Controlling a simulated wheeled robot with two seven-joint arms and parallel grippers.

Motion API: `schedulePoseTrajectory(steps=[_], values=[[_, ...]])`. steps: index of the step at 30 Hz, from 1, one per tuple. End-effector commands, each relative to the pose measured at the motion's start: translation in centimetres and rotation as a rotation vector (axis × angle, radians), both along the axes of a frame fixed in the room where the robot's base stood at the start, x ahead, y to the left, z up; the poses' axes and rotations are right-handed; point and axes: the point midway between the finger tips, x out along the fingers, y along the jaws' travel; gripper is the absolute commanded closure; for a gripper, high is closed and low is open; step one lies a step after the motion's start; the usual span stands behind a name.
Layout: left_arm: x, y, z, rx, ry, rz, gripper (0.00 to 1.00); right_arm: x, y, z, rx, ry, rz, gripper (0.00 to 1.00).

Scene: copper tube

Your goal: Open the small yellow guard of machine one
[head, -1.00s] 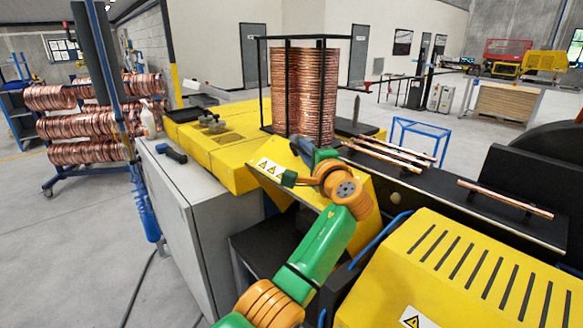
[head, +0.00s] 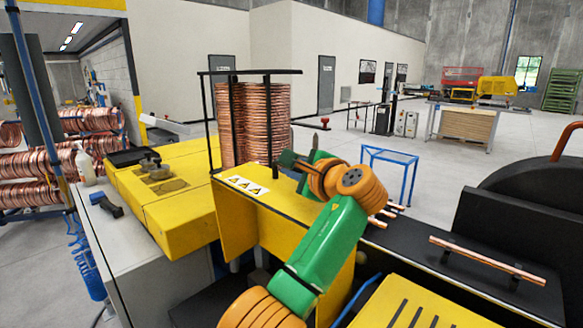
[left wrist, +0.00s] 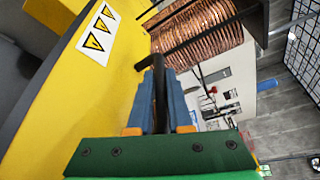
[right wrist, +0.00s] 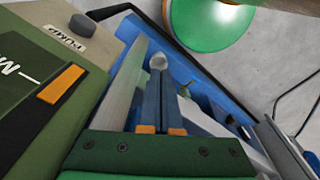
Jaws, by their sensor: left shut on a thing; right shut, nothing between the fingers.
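The small yellow guard (head: 300,222) with warning stickers stands in the middle of the head view, in front of the copper coil. It also fills the left of the left wrist view (left wrist: 110,85). My left gripper (left wrist: 160,95) is shut on a black bar (left wrist: 159,82) at the guard's edge. In the head view my green and orange left arm hides part of the guard, and the fingers are hard to make out. My right gripper (right wrist: 165,95) is shut and empty in the right wrist view; it is outside the head view.
The copper coil (head: 256,120) stands in a black frame behind the guard. Copper tubes (head: 480,258) lie on a dark bench to the right. A slotted yellow cover (head: 400,305) is at lower right. A grey cabinet (head: 150,245) is at left.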

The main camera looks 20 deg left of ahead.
Motion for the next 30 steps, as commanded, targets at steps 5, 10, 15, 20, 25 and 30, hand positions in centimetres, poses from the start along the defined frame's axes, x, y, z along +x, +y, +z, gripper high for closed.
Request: schedulePoseTrajectory(steps=[5,10,15,20,25,30], values=[[0.0,0.0,-0.3,-0.005,0.007,0.000,1.00,-0.1,0.0,0.0,0.000,0.001,0.000,1.00],[0.0,0.0,-0.3,-0.006,0.008,-0.001,0.74,-0.1,0.0,0.0,0.001,0.002,0.000,1.00],[0.0,0.0,-0.2,-0.004,0.005,-0.001,0.53,-0.1,0.0,0.0,0.001,0.002,0.000,1.00],[0.0,0.0,-0.2,-0.003,0.004,0.000,0.53,-0.1,0.0,0.0,0.001,0.002,0.000,1.00],[-1.3,-1.7,-0.5,-0.003,-0.001,-0.004,0.53,-0.1,0.0,-2.2,0.001,0.002,0.000,1.00],[-3.6,-4.3,0.4,-0.002,0.002,-0.005,0.53,-0.1,0.0,-3.8,0.001,0.002,0.000,1.00]])
